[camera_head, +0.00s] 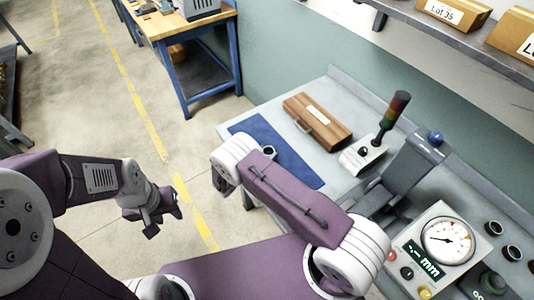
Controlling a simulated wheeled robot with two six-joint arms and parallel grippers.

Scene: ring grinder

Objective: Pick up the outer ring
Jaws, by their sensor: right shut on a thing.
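My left gripper (164,218) hangs over the bare floor at the left, with its dark fingers apart and nothing visible between them. My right arm reaches over the workbench. My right gripper (222,184) is mostly hidden below its pale wrist, near the left edge of the blue mat (287,163). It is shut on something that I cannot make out. A small dark ring shape (269,151) shows beside the wrist, over the mat. Dark-rimmed round parts (493,227) stand at the bench's right side. I cannot tell which of these is the outer ring.
A wooden case (318,121) lies behind the mat. A shelf with cartons (453,12) hangs above. A blue-framed table (183,62) stands at the back.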

